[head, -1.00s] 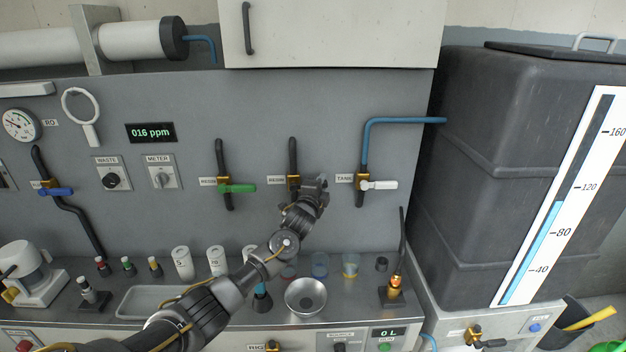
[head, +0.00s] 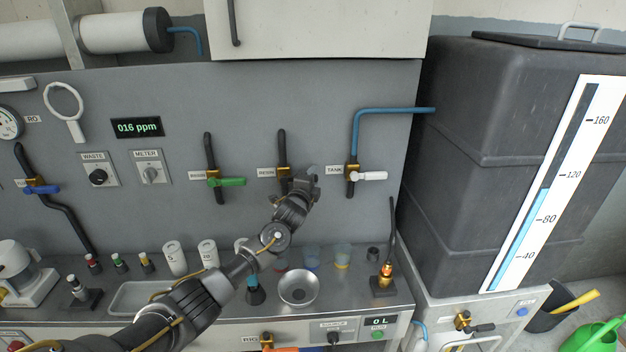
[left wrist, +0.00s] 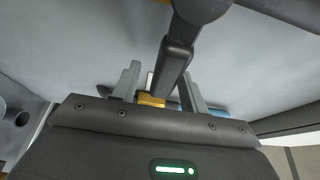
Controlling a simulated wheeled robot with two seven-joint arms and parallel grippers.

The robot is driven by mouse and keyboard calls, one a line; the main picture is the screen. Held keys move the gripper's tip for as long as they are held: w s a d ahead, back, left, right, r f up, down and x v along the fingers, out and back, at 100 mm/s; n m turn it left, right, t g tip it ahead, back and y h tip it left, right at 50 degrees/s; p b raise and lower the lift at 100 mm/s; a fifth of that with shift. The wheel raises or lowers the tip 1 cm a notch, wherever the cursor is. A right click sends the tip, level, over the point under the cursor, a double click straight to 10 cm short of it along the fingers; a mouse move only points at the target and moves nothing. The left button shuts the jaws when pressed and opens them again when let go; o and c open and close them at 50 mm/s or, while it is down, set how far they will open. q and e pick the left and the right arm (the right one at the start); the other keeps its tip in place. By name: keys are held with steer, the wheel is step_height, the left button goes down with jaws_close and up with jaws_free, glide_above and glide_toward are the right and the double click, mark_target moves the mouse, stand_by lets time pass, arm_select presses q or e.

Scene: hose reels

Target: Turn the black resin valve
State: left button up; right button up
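The resin valve is at the middle of the grey panel, on a dark vertical pipe (head: 282,145) beside a RESIN label (head: 266,172). Its brass body (left wrist: 151,100) shows between the fingers in the left wrist view. My left gripper (head: 306,178) is in front of this valve and hides most of it, including its handle, in the head view. In the left wrist view its two grey fingers (left wrist: 160,85) stand apart. A dark bar, perhaps the handle, runs between them; I cannot tell if they touch it. My right gripper is not in view.
A green-handled valve (head: 228,182) is to the left and a white-handled tank valve (head: 370,176) is close on the right. Below, the bench holds a metal bowl (head: 298,287), white jars and small cups. A large dark tank (head: 490,140) stands at the right.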

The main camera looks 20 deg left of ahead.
arm_select(q)
steer(key=s+b, duration=0.2)
steer(key=s, duration=0.8)
steer(key=shift+s+b, duration=0.3)
steer(key=shift+s, duration=0.1)
